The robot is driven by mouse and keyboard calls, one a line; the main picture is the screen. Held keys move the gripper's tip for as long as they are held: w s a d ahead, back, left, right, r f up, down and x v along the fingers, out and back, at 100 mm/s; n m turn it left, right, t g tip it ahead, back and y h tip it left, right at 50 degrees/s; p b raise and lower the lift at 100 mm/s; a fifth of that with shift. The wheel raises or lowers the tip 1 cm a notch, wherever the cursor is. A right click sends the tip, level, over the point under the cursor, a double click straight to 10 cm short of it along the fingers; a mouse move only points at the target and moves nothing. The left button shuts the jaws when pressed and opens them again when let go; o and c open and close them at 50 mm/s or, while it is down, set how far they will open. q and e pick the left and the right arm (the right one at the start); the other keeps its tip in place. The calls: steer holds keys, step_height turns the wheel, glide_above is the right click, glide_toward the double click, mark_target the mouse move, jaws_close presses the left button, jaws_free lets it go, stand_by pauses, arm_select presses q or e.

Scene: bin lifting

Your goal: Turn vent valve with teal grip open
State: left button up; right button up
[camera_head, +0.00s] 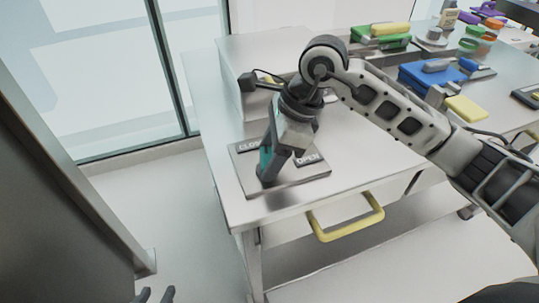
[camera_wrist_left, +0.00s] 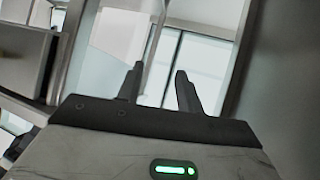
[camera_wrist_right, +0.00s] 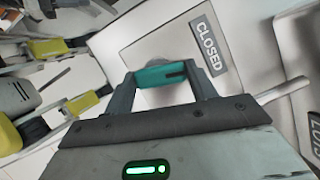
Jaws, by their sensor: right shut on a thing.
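The vent valve's teal grip (camera_head: 265,158) stands over a grey plate (camera_head: 300,184) on the near left corner of the metal table. The plate has a CLOSED label at left and an OPEN label (camera_head: 309,159) at right. My right gripper (camera_head: 272,165) reaches down onto the grip. In the right wrist view the teal grip (camera_wrist_right: 163,75) lies between its two fingers, which are shut on it. A CLOSED label (camera_wrist_right: 208,47) shows beside it. The exact angle of the valve is partly hidden by my gripper. My left gripper (camera_wrist_left: 158,88) is empty, its fingers apart, away from the table.
A yellow handle (camera_head: 346,217) sticks out of the table's front. A grey box (camera_head: 262,65) stands behind the plate. A dark panel (camera_head: 60,190) stands at left.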

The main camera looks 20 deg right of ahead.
steer(key=m+t+b, duration=0.1)
steer(key=m, duration=0.1)
steer(key=shift+s+m+b, duration=0.1)
steer(key=shift+m+b, duration=0.2)
steer(key=shift+m, duration=0.1)
steer(key=m+b, duration=0.1)
steer(key=m, duration=0.1)
steer(key=m+t+h+b, duration=0.1)
steer(key=m, duration=0.1)
steer(key=shift+s+t+h+b, duration=0.1)
steer(key=shift+t+h+b, duration=0.2)
steer(key=shift+m+h+b, duration=0.3)
steer(key=shift+m+b, duration=0.2)
steer(key=shift+m, duration=0.7)
steer(key=shift+s+a+m+t+h+b, duration=0.15)
steer(key=shift+m+t+h+b, duration=0.4)
steer(key=shift+m, duration=0.65)
steer(key=shift+m+h+b, duration=0.35)
steer(key=shift+m+b, duration=0.3)
steer(key=shift+m, duration=0.55)
arm_select(q)
steer(key=f, duration=0.1)
steer(key=f+t, duration=0.1)
steer(key=f, duration=0.1)
steer(key=shift+w+d+h, duration=0.1)
steer(key=shift+d+h, duration=0.2)
steer(key=shift+d, duration=0.1)
arm_select(e)
steer(key=shift+r+m, duration=0.1)
steer(key=shift+m, duration=0.2)
